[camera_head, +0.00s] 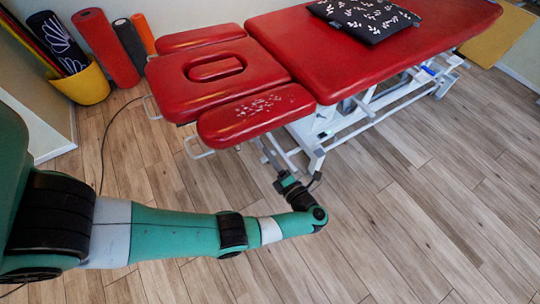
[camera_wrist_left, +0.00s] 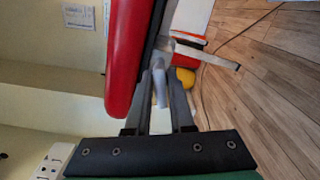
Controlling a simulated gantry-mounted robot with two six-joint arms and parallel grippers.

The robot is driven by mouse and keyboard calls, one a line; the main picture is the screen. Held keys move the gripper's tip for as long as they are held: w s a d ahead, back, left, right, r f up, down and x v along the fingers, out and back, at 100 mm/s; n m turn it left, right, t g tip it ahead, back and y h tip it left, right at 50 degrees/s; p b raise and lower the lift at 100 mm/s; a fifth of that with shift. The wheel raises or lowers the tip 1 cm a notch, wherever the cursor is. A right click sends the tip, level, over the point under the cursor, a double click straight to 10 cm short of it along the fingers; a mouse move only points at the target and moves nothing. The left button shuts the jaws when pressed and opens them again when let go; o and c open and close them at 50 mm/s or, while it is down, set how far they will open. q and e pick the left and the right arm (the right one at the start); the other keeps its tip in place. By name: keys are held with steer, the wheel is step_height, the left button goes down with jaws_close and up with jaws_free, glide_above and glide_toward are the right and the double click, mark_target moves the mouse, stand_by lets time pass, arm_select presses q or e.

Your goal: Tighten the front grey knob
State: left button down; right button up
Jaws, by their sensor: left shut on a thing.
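The grey knob (camera_wrist_left: 160,88) shows in the left wrist view between the two fingers of my left gripper (camera_wrist_left: 163,85), beneath the red padded section (camera_wrist_left: 124,60) of the treatment table. My left gripper is shut on the knob. In the head view, my left gripper (camera_head: 274,165) reaches in under the front red armrest pad (camera_head: 255,113) from below. The knob itself is hidden there by the gripper and the pad. My right gripper is in neither view.
The red treatment table (camera_head: 340,50) stands on a white metal frame (camera_head: 318,155), close to my gripper. A patterned black cushion (camera_head: 365,18) lies on it. A yellow bin (camera_head: 82,86) and rolled mats (camera_head: 106,48) stand at the back left. The wooden floor in front is clear.

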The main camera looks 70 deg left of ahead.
arm_select(q)
steer(key=m, duration=0.4)
steer(key=shift+f, duration=0.1)
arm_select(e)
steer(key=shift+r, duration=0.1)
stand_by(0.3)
arm_select(q)
steer(key=c, duration=0.8)
jaws_free()
steer(key=shift+a, duration=0.1)
